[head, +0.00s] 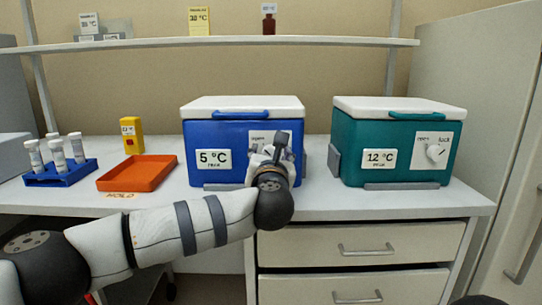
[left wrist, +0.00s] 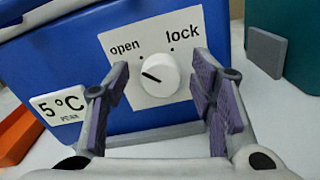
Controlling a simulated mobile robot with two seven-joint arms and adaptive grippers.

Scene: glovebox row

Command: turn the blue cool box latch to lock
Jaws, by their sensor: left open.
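The blue cool box (head: 243,112) with a white lid stands on the bench, its front bearing a "5 °C" label. Its latch is a round white knob (left wrist: 160,75) on a white plate marked "open" and "lock". The knob's dark mark points left, toward the open side, in the left wrist view. My left gripper (head: 270,155) is in front of the latch plate and hides the knob in the head view. In the left wrist view its purple-padded fingers (left wrist: 162,80) are open, one on each side of the knob, with visible gaps. My right gripper is not in view.
A teal cool box (head: 345,150) marked "12 °C" with its own latch knob (head: 436,153) stands to the right. An orange tray (head: 140,173), a yellow container (head: 131,135) and a blue tube rack (head: 62,176) are to the left. Drawers (head: 360,245) are below.

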